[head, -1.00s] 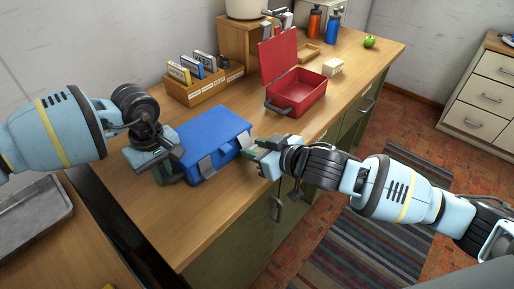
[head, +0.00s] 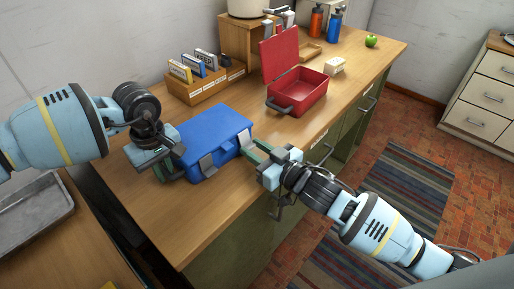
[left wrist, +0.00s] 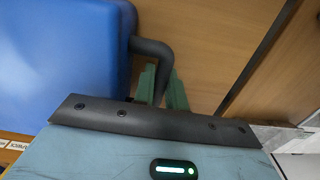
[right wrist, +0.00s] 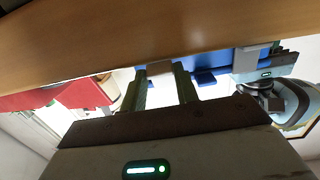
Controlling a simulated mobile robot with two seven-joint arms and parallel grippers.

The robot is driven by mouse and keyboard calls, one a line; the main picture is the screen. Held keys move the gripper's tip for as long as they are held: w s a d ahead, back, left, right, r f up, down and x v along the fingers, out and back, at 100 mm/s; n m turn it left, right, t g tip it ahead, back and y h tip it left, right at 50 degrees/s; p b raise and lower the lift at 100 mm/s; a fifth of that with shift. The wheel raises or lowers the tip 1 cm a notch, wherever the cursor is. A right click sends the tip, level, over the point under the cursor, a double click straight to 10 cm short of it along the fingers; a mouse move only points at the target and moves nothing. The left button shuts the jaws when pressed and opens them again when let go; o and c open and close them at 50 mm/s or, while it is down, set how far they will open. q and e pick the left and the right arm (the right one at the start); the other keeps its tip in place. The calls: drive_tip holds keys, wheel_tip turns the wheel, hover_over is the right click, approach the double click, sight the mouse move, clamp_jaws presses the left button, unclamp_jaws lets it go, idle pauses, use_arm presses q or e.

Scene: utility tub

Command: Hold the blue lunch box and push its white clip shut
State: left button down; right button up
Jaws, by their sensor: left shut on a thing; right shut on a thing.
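The blue lunch box (head: 213,132) sits on the wooden counter with its lid down. Two pale clips are on its front side: the left clip (head: 207,165) hangs clear of my grippers. The right clip (head: 244,149) is at my right gripper's tips. My left gripper (head: 166,167) is at the box's left end. In the left wrist view its green fingers (left wrist: 160,88) are shut on the dark handle (left wrist: 151,48). My right gripper (head: 257,152) comes from the front; in the right wrist view its fingers (right wrist: 163,82) close around a pale clip (right wrist: 158,68). The contact is partly hidden.
An open red box (head: 297,94) stands behind to the right, near a small white block (head: 335,66). A wooden file holder (head: 207,81) is behind the lunch box. The counter's front edge runs just under my right gripper.

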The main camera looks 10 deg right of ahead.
drive_tip(key=shift+w+a+f+t+y, duration=0.2)
drive_tip(key=shift+f+t+y, duration=0.2)
drive_tip(key=shift+t+y, duration=0.3)
drive_tip(key=o, duration=1)
drive_tip(key=shift+d, duration=0.1)
drive_tip(key=v, duration=1.2)
drive_tip(key=shift+f, duration=0.15)
use_arm(q)
drive_tip(key=c, duration=1.4)
unclamp_jaws()
use_arm(e)
drive_tip(key=shift+a, duration=0.2)
